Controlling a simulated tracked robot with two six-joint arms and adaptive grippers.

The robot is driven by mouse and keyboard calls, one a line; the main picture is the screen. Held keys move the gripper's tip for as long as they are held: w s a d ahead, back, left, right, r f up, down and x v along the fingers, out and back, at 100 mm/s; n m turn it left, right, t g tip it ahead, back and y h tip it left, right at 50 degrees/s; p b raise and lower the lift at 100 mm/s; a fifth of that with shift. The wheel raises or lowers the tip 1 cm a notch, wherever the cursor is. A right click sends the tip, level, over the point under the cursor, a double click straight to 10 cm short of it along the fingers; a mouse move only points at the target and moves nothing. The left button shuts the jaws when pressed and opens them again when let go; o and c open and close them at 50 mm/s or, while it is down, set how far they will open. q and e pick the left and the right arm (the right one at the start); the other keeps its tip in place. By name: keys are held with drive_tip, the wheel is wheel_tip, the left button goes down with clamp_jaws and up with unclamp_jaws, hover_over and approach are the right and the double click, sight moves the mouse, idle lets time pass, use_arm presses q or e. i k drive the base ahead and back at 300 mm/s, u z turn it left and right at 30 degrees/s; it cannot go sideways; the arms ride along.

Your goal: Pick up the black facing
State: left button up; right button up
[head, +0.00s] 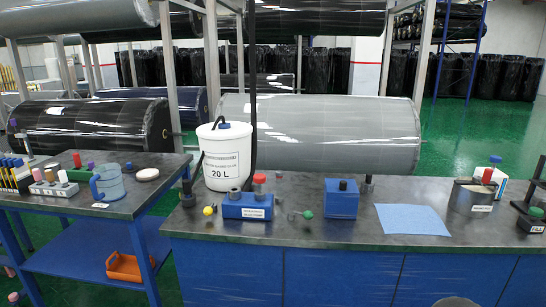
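No object is clearly marked as the black facing, and I cannot tell which thing it is. Black candidates on the long bench are a small black piece (343,185) on top of a blue block (342,204) and a small dark upright piece (187,194) at the bench's left end. A dark stand (530,222) with a label is at the right edge, partly cut off. Neither of my grippers shows in the head view.
The long bench (330,234) holds a white 20 L container (226,160), a blue holder (248,207) with a red-capped piece, a blue sheet (412,220) and a grey pot (471,196). A left table (120,203) carries a blue jug (107,183).

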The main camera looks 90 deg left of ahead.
sight(129, 168)
drive_tip(key=u, duration=0.3)
drive_tip(key=i, duration=0.25)
drive_tip(key=u, duration=2.45)
drive_tip(key=i, duration=0.2)
drive_tip(key=u, duration=1.55)
drive_tip(key=k, duration=0.3)
drive_tip(key=u, duration=0.6)
drive_tip(key=i, duration=1.4)
drive_tip(key=z, duration=0.55)
